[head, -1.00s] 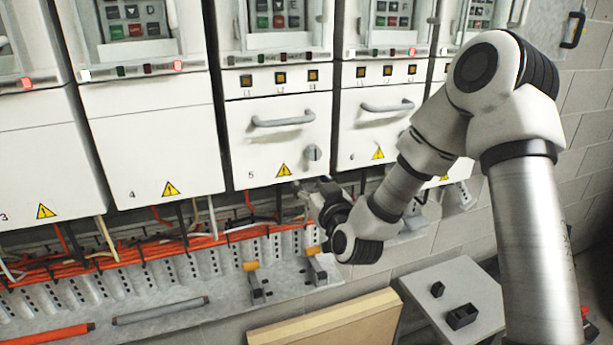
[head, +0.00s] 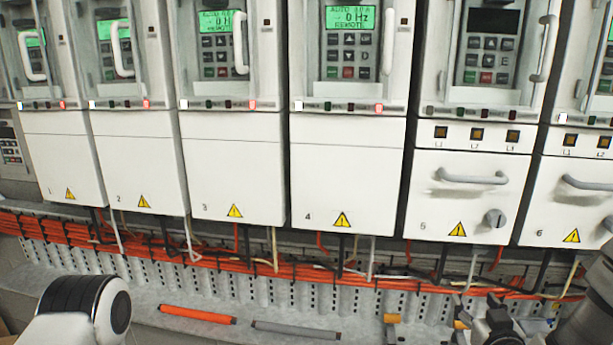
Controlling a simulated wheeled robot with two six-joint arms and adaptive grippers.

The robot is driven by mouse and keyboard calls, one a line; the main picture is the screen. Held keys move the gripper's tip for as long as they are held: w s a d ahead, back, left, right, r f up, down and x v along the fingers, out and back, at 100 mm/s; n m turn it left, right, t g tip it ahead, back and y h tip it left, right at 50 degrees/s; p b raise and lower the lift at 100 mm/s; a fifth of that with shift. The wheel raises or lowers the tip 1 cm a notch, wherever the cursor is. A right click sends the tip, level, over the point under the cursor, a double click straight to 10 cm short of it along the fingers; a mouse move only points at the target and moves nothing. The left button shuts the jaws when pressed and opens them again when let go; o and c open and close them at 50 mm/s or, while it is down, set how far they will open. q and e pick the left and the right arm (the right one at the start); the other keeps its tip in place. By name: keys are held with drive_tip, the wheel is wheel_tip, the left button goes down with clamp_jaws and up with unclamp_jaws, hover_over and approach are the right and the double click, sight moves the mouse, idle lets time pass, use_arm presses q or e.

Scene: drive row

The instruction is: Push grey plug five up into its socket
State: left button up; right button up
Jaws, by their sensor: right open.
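Cabinet five (head: 468,190) is the white drive with a grey handle and a round knob, right of centre. Pale and dark cables hang below it. I cannot pick out its grey plug or socket; the underside is dark and cluttered. My right gripper (head: 495,308) is open at the lower right, below cabinet five and in front of the perforated rail. Its fingertips are dark and small, and I cannot tell whether anything lies between them. My left gripper is out of the frame; only part of my left arm shows at the lower left.
Cabinet four (head: 347,180) and cabinet six (head: 576,200) flank cabinet five. Orange cables (head: 290,270) run along the rail beneath. An orange rod (head: 197,314) and a grey rod (head: 295,330) lie on the ledge. Tan-topped brackets (head: 391,318) stand near my right gripper.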

drive_tip(key=s+a+f+n+g+y+b, duration=0.1)
drive_tip(key=s+a+f+g, duration=0.25)
drive_tip(key=f, duration=0.65)
drive_tip(key=s+a+f+n+g+y+b, duration=0.15)
drive_tip(key=s+f, duration=0.25)
drive_tip(key=f, duration=0.6)
drive_tip(key=s+a+f+n+g+y+b, duration=0.1)
drive_tip(key=s+a+f+g, duration=0.25)
drive_tip(key=f, duration=0.55)
use_arm(q)
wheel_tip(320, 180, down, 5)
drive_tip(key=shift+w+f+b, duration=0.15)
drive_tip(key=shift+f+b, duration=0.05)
drive_tip(key=shift+b, duration=0.15)
use_arm(e)
drive_tip(key=s+a+f+m+g, duration=0.1)
drive_tip(key=s+f+g, duration=0.2)
drive_tip(key=s, duration=0.6)
drive_tip(key=s+a+f+m+g, duration=0.1)
drive_tip(key=s+f+g, duration=0.3)
drive_tip(key=s, duration=0.5)
wheel_tip(320, 180, down, 2)
drive_tip(key=shift+s+a+f, duration=0.1)
drive_tip(key=shift+s+a, duration=0.1)
